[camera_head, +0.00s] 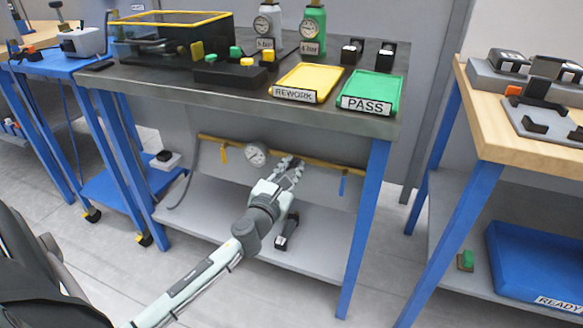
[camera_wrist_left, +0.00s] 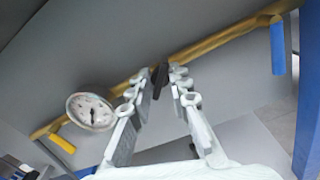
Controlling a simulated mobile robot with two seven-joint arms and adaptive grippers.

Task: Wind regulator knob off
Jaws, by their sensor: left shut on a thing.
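A yellow air pipe (camera_head: 325,168) runs under the middle bench, with a round white gauge (camera_head: 255,154) on it. A small dark knob (camera_wrist_left: 160,74) sits at the pipe, between the fingertips of my left gripper (camera_head: 290,170). The left gripper (camera_wrist_left: 163,84) is shut on this knob, and its fingers partly hide it. The gauge also shows left of the fingers in the left wrist view (camera_wrist_left: 90,111). My right gripper is in neither view.
A yellow lever (camera_head: 223,154) and a blue lever (camera_head: 343,184) hang from the pipe on either side. A lower shelf (camera_head: 325,262) lies beneath, with a dark device (camera_head: 287,232) on it. The bench top (camera_head: 240,103) above holds bottles and trays.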

